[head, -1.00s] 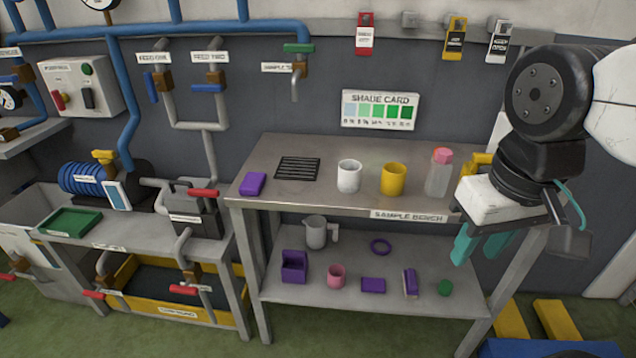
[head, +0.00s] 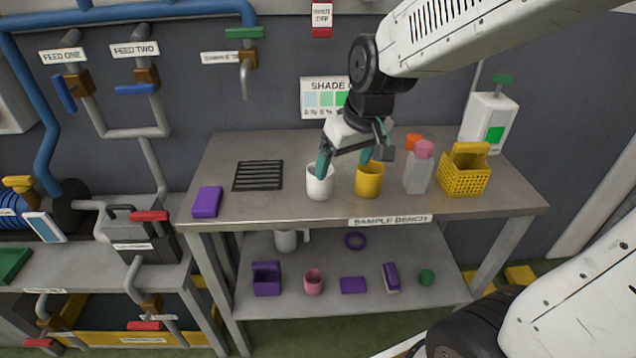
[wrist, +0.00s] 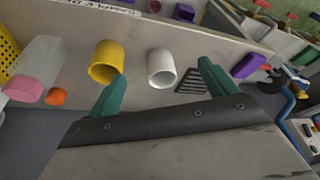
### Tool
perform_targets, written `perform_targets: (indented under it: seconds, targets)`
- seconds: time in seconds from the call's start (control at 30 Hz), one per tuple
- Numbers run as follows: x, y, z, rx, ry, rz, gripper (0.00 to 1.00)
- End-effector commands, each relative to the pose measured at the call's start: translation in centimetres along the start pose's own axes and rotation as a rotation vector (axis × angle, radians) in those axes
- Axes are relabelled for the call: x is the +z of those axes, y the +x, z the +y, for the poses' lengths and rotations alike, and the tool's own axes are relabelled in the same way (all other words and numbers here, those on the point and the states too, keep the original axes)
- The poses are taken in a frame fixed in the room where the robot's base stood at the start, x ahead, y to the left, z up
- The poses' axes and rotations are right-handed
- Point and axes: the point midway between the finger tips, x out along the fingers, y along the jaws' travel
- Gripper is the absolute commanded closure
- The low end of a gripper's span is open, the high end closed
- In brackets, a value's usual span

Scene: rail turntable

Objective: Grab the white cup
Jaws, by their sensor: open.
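The white cup (head: 319,184) stands upright on the sample bench top, left of the yellow cup (head: 369,181). My gripper (head: 343,165) is open above the two cups. In the head view one teal finger overlaps the white cup's rim and the other overlaps the yellow cup's rim. In the wrist view my gripper (wrist: 160,85) is spread, with the white cup (wrist: 162,70) between the fingertips and the yellow cup (wrist: 106,62) beside the left finger. Nothing is held. I cannot tell whether a finger touches either cup.
On the bench (head: 440,205), a bottle with a pink cap (head: 417,172) and a yellow basket (head: 464,174) stand at right. A black grate (head: 258,175) and a purple block (head: 207,201) lie at left. Several small objects sit on the lower shelf.

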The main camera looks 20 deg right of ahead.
Motion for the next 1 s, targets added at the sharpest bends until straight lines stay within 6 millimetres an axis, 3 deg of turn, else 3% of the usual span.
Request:
perform_targets:
  seconds: [0.1, 0.3, 1.0]
  targets:
    - [-3.0, 3.8, 0.5, 0.001, -0.025, 0.033, 0.15]
    - [-5.7, 7.1, 1.0, 0.011, -0.050, 0.078, 0.15]
    - [-7.3, 15.1, 0.9, 0.012, -0.056, 0.084, 0.15]
